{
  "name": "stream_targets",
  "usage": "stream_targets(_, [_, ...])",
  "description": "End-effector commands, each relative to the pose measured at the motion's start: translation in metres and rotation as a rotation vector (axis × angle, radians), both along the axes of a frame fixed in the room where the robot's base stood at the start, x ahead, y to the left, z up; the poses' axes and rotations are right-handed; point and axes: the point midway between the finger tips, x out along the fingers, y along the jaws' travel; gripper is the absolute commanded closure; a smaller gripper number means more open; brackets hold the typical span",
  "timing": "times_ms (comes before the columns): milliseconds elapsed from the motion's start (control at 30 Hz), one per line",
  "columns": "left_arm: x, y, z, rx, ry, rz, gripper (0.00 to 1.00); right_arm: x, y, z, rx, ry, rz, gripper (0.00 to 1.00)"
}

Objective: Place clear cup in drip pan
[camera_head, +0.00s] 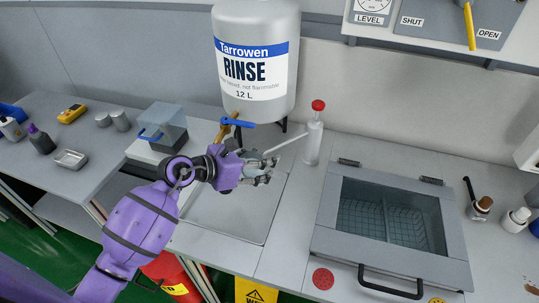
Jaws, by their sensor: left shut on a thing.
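My left gripper (258,168) comes in from the left on its purple arm and is above the drip pan (262,226), below the tap of the rinse tank. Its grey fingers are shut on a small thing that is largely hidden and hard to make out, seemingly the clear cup. The drip pan is a shallow, light-grey square tray at the front of the bench, partly covered by my arm. Its visible floor looks empty. My right gripper does not show.
The rinse tank (256,60) with its blue-handled tap (238,123) hangs close above the gripper. A red-capped wash bottle (314,135) stands to the right, its thin spout reaching toward the gripper. A lidded grey box (335,241) is farther right, a clear-topped scale (160,128) left.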

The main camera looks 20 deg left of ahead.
Motion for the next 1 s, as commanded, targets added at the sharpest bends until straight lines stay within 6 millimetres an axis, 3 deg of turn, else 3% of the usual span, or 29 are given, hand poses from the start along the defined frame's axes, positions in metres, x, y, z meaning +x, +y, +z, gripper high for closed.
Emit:
stream_targets(33, [0.006, -0.001, 0.019, -0.009, -0.032, 0.003, 1.0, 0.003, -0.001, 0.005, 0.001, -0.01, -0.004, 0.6])
stream_targets(167, [0.005, 0.0, 0.015, -0.009, -0.03, 0.0, 1.0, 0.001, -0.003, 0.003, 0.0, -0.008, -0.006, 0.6])
stream_targets(800, [0.002, 0.0, -0.056, -0.007, -0.009, 0.0, 1.0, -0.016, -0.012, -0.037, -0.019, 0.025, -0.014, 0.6])
stream_targets(1000, [0.002, 0.0, -0.06, -0.006, -0.012, -0.001, 1.0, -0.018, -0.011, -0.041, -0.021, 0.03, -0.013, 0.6])
